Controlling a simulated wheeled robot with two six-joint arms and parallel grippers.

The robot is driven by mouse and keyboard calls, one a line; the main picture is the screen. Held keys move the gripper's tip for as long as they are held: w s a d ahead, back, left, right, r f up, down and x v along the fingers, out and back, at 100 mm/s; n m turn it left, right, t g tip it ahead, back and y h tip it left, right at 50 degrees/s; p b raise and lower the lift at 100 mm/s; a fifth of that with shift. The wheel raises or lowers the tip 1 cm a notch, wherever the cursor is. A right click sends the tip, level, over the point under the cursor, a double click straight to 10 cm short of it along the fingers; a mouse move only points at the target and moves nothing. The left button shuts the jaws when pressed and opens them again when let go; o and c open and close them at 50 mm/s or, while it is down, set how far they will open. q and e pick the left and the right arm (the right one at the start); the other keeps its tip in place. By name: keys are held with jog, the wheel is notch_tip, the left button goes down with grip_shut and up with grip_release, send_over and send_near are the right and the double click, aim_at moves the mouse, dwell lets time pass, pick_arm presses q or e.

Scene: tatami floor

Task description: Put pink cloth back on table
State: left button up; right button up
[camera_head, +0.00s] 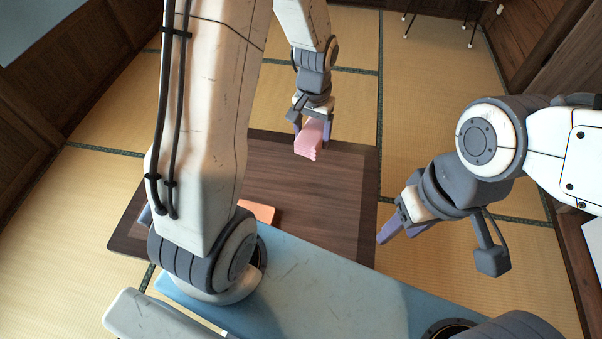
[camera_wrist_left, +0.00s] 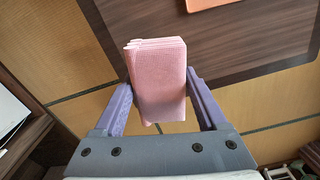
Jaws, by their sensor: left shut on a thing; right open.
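The pink cloth (camera_head: 309,139) is a folded stack held between the fingers of my left gripper (camera_head: 313,125). In the left wrist view the cloth (camera_wrist_left: 158,82) sits between the two purple fingers of my left gripper (camera_wrist_left: 163,100), its folded layers showing at the top edge. In the head view it hangs over the far right part of the dark wooden table (camera_head: 315,200); the table also shows in the left wrist view (camera_wrist_left: 235,50). I cannot tell its exact height above the tabletop. My right gripper (camera_head: 396,232) is open and empty, right of the table.
An orange item (camera_head: 260,212) lies on the table near my base, partly hidden by my left arm. Much of the tabletop's middle and right is clear. Tatami floor surrounds the table. Thin stool legs (camera_head: 440,22) stand at the back right.

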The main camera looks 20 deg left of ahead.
pick_arm(q)
notch_tip(320, 180, down, 6)
jog(key=w+r+b, duration=0.1)
jog(key=b, duration=0.3)
jog(key=n+b, duration=0.3)
jog(key=b, duration=2)
send_over(282, 185)
jog(key=d, duration=0.1)
notch_tip(282, 185, down, 27)
jog(key=shift+s+f, duration=0.15)
jog(key=shift+a+f+b, duration=0.2)
jog(key=shift+a+b, duration=0.15)
jog(key=shift+a, duration=0.15)
notch_tip(282, 185, down, 4)
jog(key=b, duration=0.3)
jog(key=shift+r, duration=0.15)
